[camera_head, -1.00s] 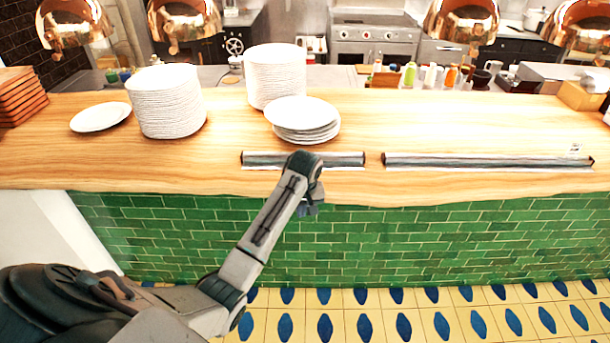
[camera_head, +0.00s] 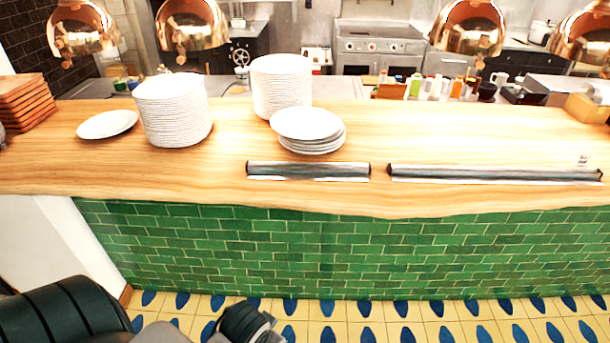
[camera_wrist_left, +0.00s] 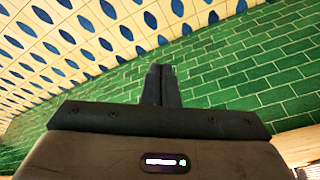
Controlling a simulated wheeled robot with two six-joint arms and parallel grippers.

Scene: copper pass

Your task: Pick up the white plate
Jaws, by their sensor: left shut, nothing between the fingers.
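A single white plate (camera_head: 107,125) lies flat on the wooden counter at the left. To its right stands a tall stack of white plates (camera_head: 174,110), and another tall stack (camera_head: 281,88) stands farther back. A short stack of white plates (camera_head: 308,130) is in front of that one. My left arm shows low in the head view, below the counter and well away from all plates. In the left wrist view my left gripper (camera_wrist_left: 160,72) is shut and empty, its fingers together against the green tiled front and the floor. My right gripper is not in view.
The wooden counter (camera_head: 455,140) has bare room right of the plates. A short metal rail (camera_head: 308,170) and a long one (camera_head: 495,174) lie along its front. Wooden boards (camera_head: 28,103) are stacked at far left. Copper lamps (camera_head: 468,27) hang above.

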